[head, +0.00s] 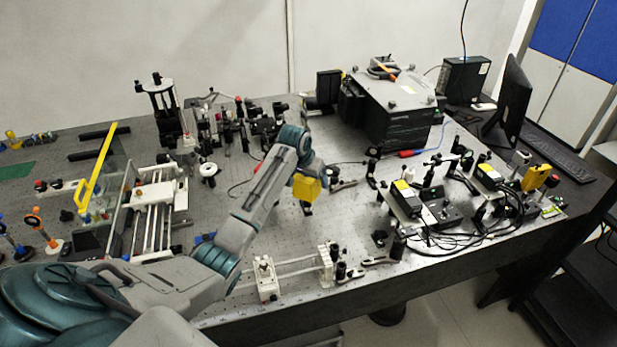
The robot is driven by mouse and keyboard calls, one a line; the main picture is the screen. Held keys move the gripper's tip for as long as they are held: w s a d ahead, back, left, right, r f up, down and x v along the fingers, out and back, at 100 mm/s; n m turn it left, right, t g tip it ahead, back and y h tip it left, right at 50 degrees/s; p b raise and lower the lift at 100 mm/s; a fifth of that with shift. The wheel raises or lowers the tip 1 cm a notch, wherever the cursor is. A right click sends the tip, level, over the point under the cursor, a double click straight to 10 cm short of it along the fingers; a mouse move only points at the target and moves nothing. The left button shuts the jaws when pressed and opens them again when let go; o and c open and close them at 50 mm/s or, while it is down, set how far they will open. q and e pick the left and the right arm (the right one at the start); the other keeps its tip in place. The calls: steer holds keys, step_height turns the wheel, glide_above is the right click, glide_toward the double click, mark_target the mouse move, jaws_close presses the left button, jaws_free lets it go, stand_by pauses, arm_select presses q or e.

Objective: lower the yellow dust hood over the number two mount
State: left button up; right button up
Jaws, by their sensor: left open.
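The yellow dust hood (306,188) is a small yellow box near the middle of the bench, right at the end of my left arm. A short dark post or base shows just under it; I cannot tell whether the hood rests on it or hangs above it. My left gripper (313,170) is at the hood's upper edge and is open; its fingers are small and partly hidden by the wrist and hood. No number is readable on any mount, so I cannot tell which is number two. My right gripper is not in view.
Optical mounts (372,165) stand close to the right of the hood. A large dark instrument box (390,115) stands behind. A white rail assembly (152,205) is at left, another (290,272) at the front edge. Bare perforated bench (335,225) lies right of my arm.

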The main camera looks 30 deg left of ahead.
arm_select(q)
steer(key=b+v, duration=0.4)
steer(key=v, duration=0.6)
steer(key=shift+s+r, duration=0.2)
steer(key=shift+r, duration=0.15)
